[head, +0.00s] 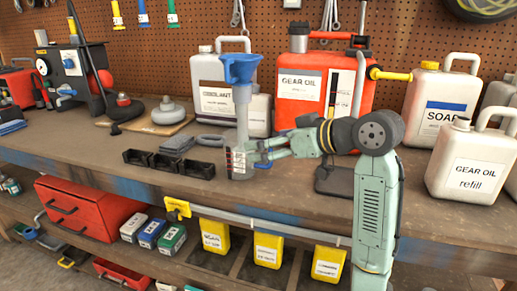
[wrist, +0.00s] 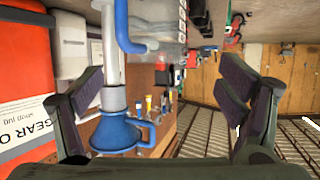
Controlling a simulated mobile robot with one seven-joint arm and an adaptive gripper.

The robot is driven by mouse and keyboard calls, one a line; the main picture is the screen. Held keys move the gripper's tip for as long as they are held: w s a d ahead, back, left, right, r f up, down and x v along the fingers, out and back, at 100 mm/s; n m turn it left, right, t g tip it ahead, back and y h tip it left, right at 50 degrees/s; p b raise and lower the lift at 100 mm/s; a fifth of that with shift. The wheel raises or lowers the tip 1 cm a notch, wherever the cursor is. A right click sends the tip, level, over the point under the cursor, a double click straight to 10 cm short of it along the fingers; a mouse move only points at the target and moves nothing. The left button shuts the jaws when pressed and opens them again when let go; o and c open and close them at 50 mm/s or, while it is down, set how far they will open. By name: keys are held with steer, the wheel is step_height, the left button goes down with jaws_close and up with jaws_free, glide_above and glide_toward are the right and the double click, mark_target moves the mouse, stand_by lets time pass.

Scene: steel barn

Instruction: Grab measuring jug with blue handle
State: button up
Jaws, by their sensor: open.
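The measuring jug (head: 238,166) is a small clear-grey vessel with markings, upright near the front of the bench. Its blue handle (head: 262,164) faces right, toward my gripper (head: 253,152). A blue funnel (head: 241,68) stands above the jug, its long pale stem running down to it. In the wrist view my gripper (wrist: 164,85) is open, with a finger at each side. The funnel (wrist: 122,133), pale stem and blue handle (wrist: 124,28) show between the fingers, nearer the left one. I cannot tell whether a finger touches the jug.
A white coolant jug (head: 212,92) and red gear oil can (head: 300,84) stand behind. Small black bins (head: 167,162) sit to the left. White soap (head: 440,103) and refill (head: 474,162) jugs stand at right. Bare bench lies in front of the coil and pump (head: 60,150).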

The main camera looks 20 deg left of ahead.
mark_target(242, 145)
steer(key=shift+w+p+x, duration=0.2)
steer(key=shift+p+x, duration=0.85)
steer(key=shift+x, duration=4.15)
steer(key=shift+d+f, duration=0.2)
steer(key=shift+c, duration=0.6)
steer(key=c, duration=1.2)
steer(key=shift+o, duration=0.2)
